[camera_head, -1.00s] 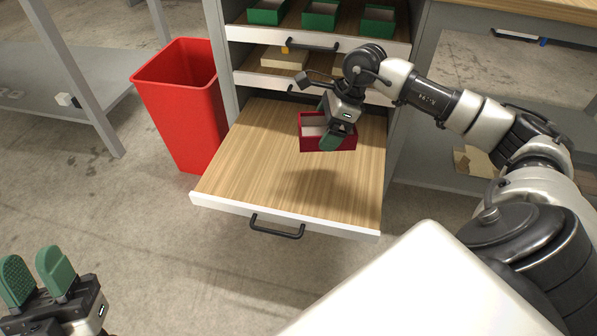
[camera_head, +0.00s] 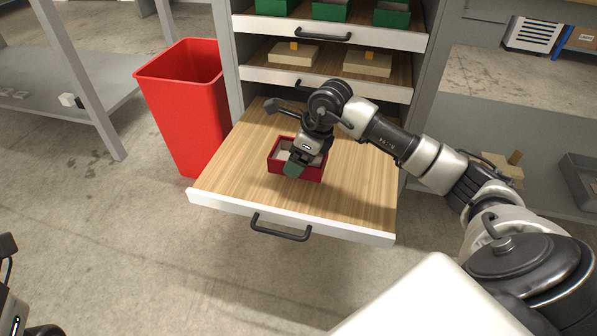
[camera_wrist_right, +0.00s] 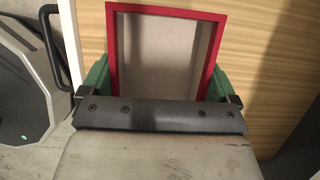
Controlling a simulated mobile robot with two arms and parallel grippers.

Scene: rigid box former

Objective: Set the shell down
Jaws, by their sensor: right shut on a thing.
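The shell (camera_head: 311,173) is a red open-topped box with a pale inside. It is over the front middle of the pulled-out wooden drawer (camera_head: 240,172), low and close to the surface; I cannot tell whether it touches. My right gripper (camera_head: 300,158) is shut on the shell from above. In the right wrist view the shell (camera_wrist_right: 209,50) sits between the green fingers of my right gripper (camera_wrist_right: 158,82), one on each side. My left gripper's fingers are out of view; only part of that arm shows at the lower left edge.
A red bin (camera_head: 187,110) stands left of the drawer unit. Higher drawers hold pale blocks with yellow knobs (camera_head: 293,54) and green boxes (camera_head: 330,11). The drawer has a white front (camera_head: 340,226) with a black handle (camera_head: 281,228). Its board is clear around the shell.

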